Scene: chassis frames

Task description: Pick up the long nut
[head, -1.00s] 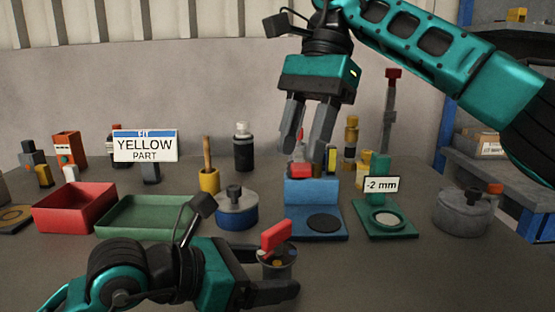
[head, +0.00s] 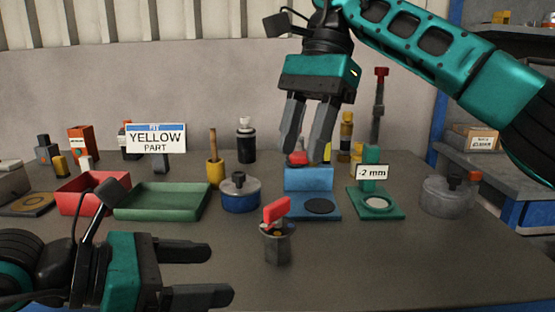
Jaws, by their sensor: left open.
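I cannot pick out the long nut with certainty in the head view. My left gripper (head: 218,272) is at the lower left, open and empty, its fingers pointing right. To its right, apart from its fingertips, stands a grey metal cup (head: 277,247). A red part (head: 276,209) and small yellowish pieces stick out of the cup's top. My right gripper (head: 302,156) hangs above the back of the table, fingers down and apart. A small red piece (head: 298,159) and a yellow piece (head: 327,153) show near its fingertips; whether they touch is unclear.
A red tray (head: 74,200) and a green tray (head: 160,204) stand at left. A blue pot (head: 240,194), a blue stand (head: 312,205), a green "-2 mm" gauge (head: 375,204) and a grey pot (head: 446,198) line the middle and right. The front right table is clear.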

